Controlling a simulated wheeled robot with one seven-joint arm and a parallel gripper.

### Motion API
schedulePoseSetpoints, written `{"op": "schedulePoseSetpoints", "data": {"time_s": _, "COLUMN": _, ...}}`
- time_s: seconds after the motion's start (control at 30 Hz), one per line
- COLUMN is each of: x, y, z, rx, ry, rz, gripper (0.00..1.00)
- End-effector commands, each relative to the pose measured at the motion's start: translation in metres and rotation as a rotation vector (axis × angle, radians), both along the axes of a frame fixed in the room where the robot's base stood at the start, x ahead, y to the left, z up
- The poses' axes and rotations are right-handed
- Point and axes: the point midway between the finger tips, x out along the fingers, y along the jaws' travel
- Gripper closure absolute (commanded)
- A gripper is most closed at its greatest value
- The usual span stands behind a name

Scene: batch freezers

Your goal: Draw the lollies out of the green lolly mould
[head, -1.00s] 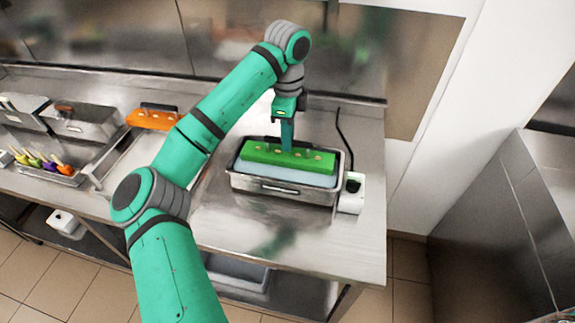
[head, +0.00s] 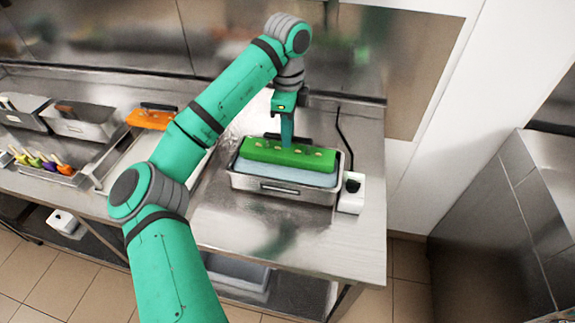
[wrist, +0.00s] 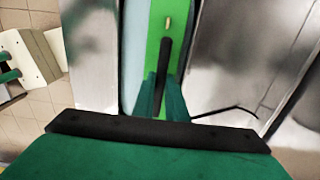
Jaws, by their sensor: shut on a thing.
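The green lolly mould (head: 290,160) lies lengthwise in a steel basin of pale bluish liquid (head: 262,172). Several pale stick ends show along its top. My gripper (head: 287,146) points straight down at the mould's back edge. In the wrist view, its green fingers (wrist: 163,98) are closed around the mould's dark handle bar (wrist: 164,62). The green top of the mould (wrist: 154,38) and one pale stick end show beyond it. The lollies' bodies are hidden inside the mould.
The steel basin (head: 283,193) has a white box (head: 351,196) with a cord at its right. An orange mould (head: 150,119) stands left, by a pale tray. Further left are steel containers (head: 82,123) and a rack of coloured lollies (head: 58,176). The counter front is clear.

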Motion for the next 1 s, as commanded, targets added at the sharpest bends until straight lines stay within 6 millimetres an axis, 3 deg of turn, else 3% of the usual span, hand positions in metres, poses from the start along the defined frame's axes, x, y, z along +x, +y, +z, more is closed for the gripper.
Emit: {"op": "schedulePoseSetpoints", "data": {"time_s": 1.0, "x": 0.0, "y": 0.0, "z": 0.024, "rx": 0.0, "ry": -0.002, "rz": 0.0, "gripper": 1.0}}
